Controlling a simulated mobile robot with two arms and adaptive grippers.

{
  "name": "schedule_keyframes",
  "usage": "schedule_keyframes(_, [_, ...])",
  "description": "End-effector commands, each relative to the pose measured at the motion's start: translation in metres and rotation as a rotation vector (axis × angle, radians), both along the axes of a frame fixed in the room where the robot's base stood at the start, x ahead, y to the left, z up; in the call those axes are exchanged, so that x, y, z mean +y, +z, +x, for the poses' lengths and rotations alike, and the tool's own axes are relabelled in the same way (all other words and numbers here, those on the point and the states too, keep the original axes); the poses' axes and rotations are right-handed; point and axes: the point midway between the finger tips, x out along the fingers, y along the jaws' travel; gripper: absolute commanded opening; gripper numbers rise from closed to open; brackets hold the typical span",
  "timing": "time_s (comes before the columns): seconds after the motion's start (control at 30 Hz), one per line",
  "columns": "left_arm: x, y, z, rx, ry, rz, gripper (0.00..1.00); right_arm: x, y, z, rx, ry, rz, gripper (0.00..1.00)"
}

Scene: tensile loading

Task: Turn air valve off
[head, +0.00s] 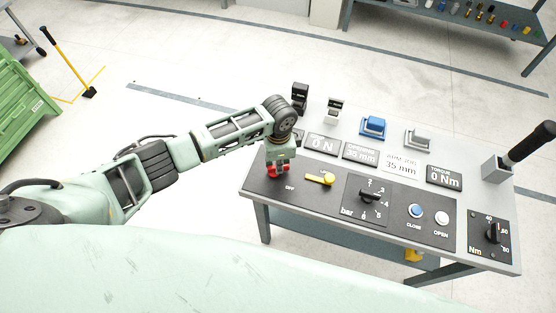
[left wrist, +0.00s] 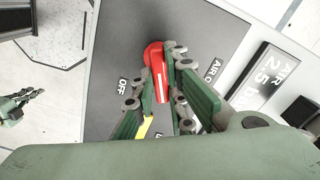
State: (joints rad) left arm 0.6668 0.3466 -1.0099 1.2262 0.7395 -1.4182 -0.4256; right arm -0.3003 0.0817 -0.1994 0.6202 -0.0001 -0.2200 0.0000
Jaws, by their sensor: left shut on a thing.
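The red air valve handle (left wrist: 154,55) is on the dark panel at the left end of the control bench. In the left wrist view its round hub is up and its lever points down, between the OFF label (left wrist: 122,85) on the left and the AIR ON label (left wrist: 212,70) on the right. My left gripper (left wrist: 162,82) is shut on the lever, one finger on each side. In the head view my left gripper (head: 278,164) comes down over the red handle (head: 272,173) and hides part of it. My right gripper is not in view.
A yellow lever (head: 320,179) sits just right of the valve. Farther right are a black bar knob (head: 369,196), a blue CLOSE button (head: 415,210) and a white OPEN button (head: 442,217). Displays and small fixtures stand behind. A black-handled lever (head: 528,145) rises at the right end.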

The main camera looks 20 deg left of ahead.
Motion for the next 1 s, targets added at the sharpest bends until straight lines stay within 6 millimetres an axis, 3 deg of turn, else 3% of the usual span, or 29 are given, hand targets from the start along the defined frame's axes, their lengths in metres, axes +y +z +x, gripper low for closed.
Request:
schedule_keyframes(0.5, [-0.0018,0.0007,-0.0054,-0.001,-0.392,-0.001,0.0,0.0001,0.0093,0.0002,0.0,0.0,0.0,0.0])
schedule_keyframes(1.0, [-0.002,0.0004,-0.0068,-0.002,-0.499,-0.002,0.0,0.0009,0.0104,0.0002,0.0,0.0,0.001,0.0])
